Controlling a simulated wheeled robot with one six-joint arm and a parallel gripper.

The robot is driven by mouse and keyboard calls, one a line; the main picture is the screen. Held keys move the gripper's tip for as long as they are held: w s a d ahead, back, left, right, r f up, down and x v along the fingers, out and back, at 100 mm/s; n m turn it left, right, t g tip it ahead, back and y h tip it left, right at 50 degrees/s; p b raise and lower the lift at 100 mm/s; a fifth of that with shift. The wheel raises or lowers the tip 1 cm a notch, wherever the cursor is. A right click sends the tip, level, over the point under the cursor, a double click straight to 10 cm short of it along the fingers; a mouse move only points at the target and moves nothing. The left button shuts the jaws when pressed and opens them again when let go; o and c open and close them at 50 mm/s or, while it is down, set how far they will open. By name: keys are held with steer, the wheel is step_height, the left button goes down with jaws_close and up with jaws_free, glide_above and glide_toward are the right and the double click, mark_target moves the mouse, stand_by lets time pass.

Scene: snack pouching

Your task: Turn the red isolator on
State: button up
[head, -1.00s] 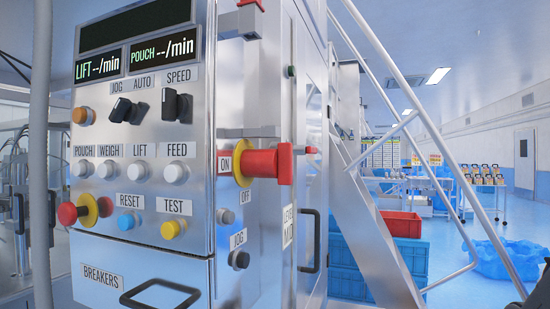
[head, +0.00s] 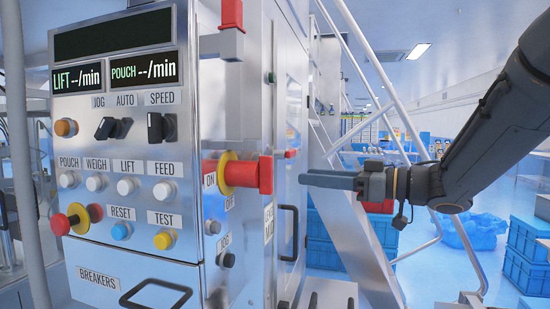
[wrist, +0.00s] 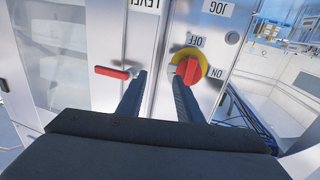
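The red isolator (head: 240,174) has a red handle on a yellow ring and sticks out from the side of the steel control cabinet. ON and OFF labels are beside it. In the wrist view the isolator (wrist: 188,70) appears with its labels upside down, and I cannot tell exactly which mark the handle points to. My gripper (head: 304,180) is to the right of the handle in the head view, its fingers pointing left. In the wrist view the fingers of my gripper (wrist: 158,73) are apart and empty. The right fingertip overlaps the isolator's left edge; contact is unclear.
A smaller red lever (wrist: 112,72) sits left of the fingers in the wrist view. A metal stair frame (head: 350,200) and blue crates (head: 325,240) stand behind my gripper.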

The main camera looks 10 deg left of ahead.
mark_target(272, 170)
steer(key=s+a+g+p, duration=0.1)
steer(key=a, duration=0.2)
steer(key=s+a+r+n+g+p, duration=0.1)
steer(key=a, duration=0.1)
steer(key=s+a+r+n+g+y+p, duration=0.1)
steer(key=a+g, duration=0.1)
steer(key=a, duration=0.1)
steer(key=shift+s+a, duration=0.3)
steer(key=shift+s, duration=0.05)
steer(key=shift+c, duration=0.2)
jaws_close()
